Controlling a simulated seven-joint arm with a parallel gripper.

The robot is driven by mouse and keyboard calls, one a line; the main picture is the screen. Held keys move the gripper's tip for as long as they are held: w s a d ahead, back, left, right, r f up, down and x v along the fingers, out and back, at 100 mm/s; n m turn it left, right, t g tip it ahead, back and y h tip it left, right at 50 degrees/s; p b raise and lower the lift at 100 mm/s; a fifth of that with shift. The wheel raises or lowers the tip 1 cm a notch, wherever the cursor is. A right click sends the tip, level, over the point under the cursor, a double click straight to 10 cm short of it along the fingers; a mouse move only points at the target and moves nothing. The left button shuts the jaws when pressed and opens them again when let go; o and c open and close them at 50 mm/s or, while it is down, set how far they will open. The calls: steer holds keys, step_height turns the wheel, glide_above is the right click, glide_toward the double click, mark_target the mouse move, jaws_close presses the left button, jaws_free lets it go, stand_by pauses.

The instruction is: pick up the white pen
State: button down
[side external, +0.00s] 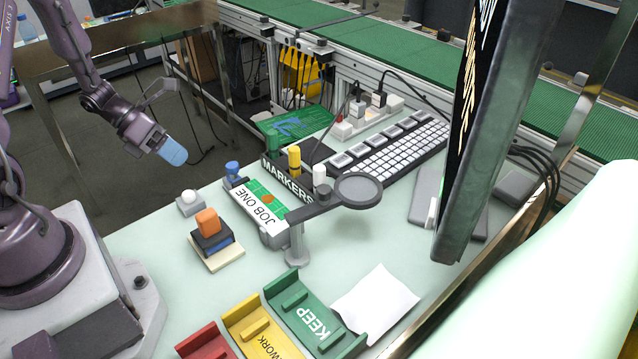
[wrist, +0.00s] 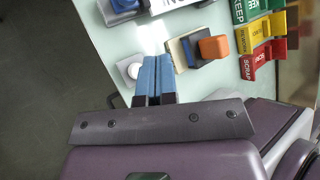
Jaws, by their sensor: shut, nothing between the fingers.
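A white pen or marker (side external: 320,172) stands upright in the dark holder labelled MARKERS (side external: 285,180), beside a yellow one (side external: 294,158). Only its upper part shows; the rest is hidden by the holder. I do not make it out in the wrist view. My gripper (side external: 172,151) has blue fingertips and hangs in the air past the table's left edge, well left of the holder. In the wrist view my gripper (wrist: 155,72) has its two blue fingers together with nothing between them.
A round grey plate on a post (side external: 358,188) stands close in front of the holder. A JOB ONE tray (side external: 255,212), a stacked orange block (side external: 207,221) and a white knob (side external: 189,197) lie nearer. A keyboard (side external: 400,145) is behind. Coloured bins (side external: 315,318) stand at the front.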

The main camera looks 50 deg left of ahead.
mark_target(320, 167)
steer(key=c, duration=0.8)
jaws_free()
steer(key=shift+c, duration=0.2)
